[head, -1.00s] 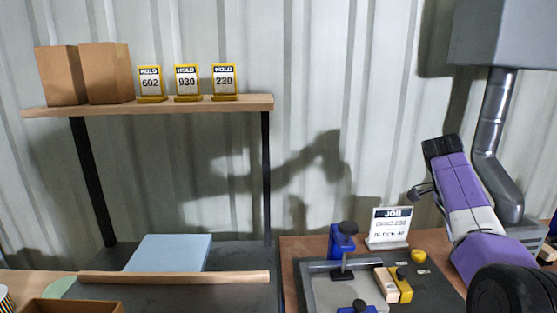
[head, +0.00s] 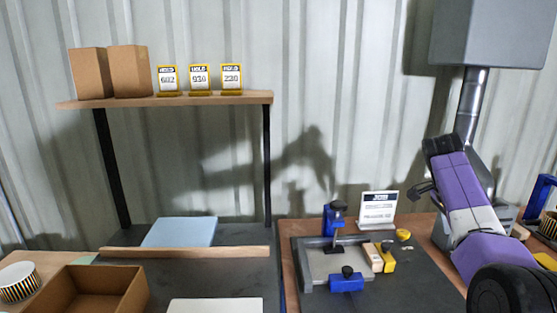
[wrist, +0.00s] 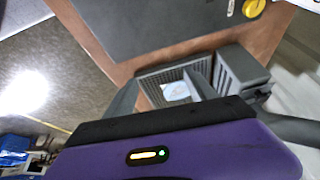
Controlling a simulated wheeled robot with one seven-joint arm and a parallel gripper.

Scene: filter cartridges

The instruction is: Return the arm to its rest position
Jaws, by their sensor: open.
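My arm (head: 470,200), purple and white with black joints, stands folded at the right of the head view. It is in front of the grey duct and the right part of the bench. My gripper (wrist: 165,88) shows in the wrist view with its two grey fingers apart and nothing held between them. Beyond the fingers is a grey mesh-faced box (wrist: 225,75), with a pale patch seen in the gap. I cannot tell whether the fingers touch it. In the head view the fingertips are not clear.
A dark mat (head: 415,275) holds a clamping fixture (head: 318,262) with blue and yellow parts. A job sign (head: 379,209) stands behind it. An open brown box (head: 92,290) and a striped cartridge (head: 19,283) are at left. A shelf (head: 200,99) carries boxes and hold signs.

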